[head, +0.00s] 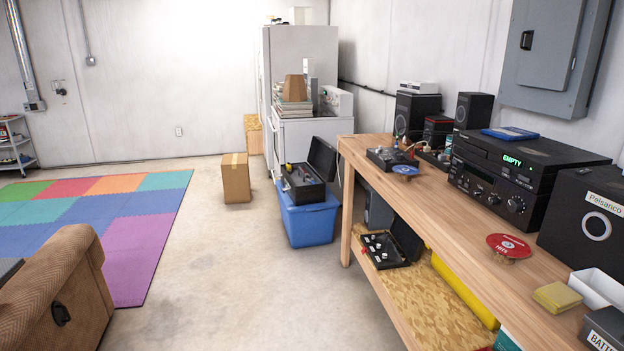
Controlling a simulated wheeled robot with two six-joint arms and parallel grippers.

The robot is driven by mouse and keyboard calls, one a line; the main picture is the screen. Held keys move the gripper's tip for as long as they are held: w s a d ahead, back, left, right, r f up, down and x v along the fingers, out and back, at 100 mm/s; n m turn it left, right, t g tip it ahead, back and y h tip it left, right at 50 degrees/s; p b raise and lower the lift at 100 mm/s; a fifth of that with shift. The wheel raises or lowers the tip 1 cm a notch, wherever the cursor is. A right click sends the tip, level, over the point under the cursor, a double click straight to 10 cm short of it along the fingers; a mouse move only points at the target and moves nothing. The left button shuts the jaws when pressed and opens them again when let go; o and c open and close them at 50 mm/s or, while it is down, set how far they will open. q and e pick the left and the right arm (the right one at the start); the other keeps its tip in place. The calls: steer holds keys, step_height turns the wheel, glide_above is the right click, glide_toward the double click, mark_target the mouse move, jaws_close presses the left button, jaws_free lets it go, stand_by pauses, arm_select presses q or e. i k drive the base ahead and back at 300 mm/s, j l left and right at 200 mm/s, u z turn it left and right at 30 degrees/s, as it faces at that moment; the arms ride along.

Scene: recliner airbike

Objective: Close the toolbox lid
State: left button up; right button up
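A black toolbox (303,190) sits on top of a blue bin (311,226) on the floor, left of the wooden workbench. Its lid (322,158) stands open, raised on the right side, and some tools show inside. A second open black case (384,250) lies on the bench's lower shelf, with its lid raised on the right and several light-coloured items inside. Neither of my grippers is in view.
The wooden workbench (440,215) runs along the right, bearing audio equipment (510,180). A cardboard box (236,178) stands left of the bin. A brown recliner (60,280) fills the lower left. The concrete floor (240,275) between recliner and bench is clear.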

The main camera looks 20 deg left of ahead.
mark_target(322, 157)
steer(key=i+u, duration=0.5)
steer(key=i, duration=0.25)
steer(key=i+u, duration=0.5)
steer(key=i, duration=1.2)
steer(key=i+z, duration=0.1)
steer(key=i, duration=0.5)
steer(key=i+j+z, duration=0.1)
steer(key=i, duration=0.45)
steer(key=i+j+z, duration=0.15)
steer(key=i, duration=0.4)
